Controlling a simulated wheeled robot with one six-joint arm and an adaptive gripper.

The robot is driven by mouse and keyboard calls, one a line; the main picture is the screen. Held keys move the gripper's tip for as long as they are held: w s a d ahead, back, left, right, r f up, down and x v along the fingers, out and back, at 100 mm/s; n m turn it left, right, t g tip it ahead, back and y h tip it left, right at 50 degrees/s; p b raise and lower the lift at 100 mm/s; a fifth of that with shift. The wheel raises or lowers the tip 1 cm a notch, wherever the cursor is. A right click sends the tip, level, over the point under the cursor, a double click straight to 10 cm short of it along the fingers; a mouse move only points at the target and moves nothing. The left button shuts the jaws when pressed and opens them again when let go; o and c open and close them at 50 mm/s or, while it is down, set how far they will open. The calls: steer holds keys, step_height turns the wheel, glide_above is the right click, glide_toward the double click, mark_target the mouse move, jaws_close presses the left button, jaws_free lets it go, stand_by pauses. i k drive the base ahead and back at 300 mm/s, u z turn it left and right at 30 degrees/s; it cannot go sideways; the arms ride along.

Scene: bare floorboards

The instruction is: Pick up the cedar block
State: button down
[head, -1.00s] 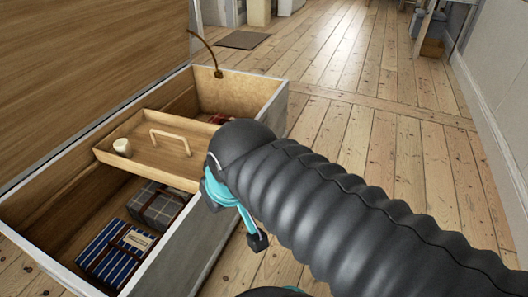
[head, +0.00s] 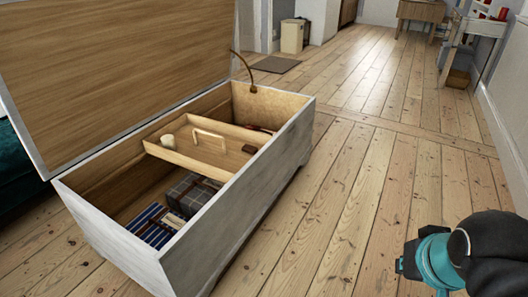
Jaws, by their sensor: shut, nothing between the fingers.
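A small reddish-brown block (head: 249,149) lies at the right end of the wooden tray (head: 190,160) inside the open chest; it looks like the cedar block, but it is too small to be sure. A cream cylinder (head: 168,141) stands at the tray's left end, and an arched handle (head: 209,138) rises between them. My gripper (head: 402,264) is at the lower right, over the floor and well away from the chest. It is shut and empty; my arm partly hides it.
The chest (head: 235,220) has pale outer walls and a raised wooden lid (head: 120,70) at the left. Folded striped (head: 150,226) and plaid (head: 193,192) cloths lie below the tray. Floorboards right of the chest are clear. A small desk (head: 420,12) stands far back.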

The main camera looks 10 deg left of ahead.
mark_target(249, 148)
steer(key=u, duration=0.6)
steer(key=i, duration=1)
steer(key=z, duration=1.2)
steer(key=i, duration=1.9)
steer(key=u, duration=4.15)
